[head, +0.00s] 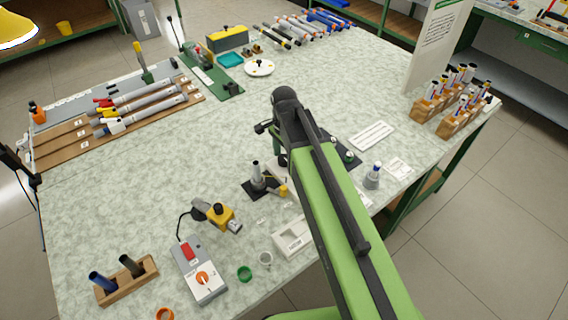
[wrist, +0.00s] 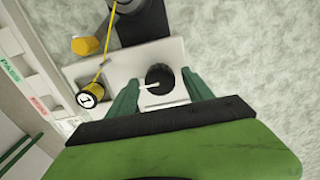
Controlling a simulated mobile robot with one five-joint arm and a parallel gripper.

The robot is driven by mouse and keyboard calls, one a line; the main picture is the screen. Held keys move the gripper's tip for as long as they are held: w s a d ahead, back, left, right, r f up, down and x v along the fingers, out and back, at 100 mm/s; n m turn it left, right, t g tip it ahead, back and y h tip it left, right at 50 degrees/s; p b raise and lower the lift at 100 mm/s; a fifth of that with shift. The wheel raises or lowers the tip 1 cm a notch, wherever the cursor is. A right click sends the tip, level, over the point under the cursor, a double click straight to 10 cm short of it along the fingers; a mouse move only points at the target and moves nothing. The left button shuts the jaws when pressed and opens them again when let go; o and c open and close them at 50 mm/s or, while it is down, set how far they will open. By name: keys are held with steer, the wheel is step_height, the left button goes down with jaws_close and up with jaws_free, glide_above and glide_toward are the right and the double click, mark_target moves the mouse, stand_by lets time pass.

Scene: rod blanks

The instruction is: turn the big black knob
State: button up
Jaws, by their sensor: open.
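The big black knob (wrist: 159,76) is round with a white pointer line, seen from above on a pale plate (wrist: 110,72) in the wrist view. My gripper (wrist: 160,79) is open, its two green fingers on the left and right of the knob. The fingertips reach down beside it; I cannot tell whether they touch it. The pointer line runs towards the left finger. In the head view my green arm covers this spot, and I cannot make out the knob there.
A white tray (head: 292,238) and a grey switch box (head: 200,272) are nearby.

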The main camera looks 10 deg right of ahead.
jaws_close()
stand_by(0.4)
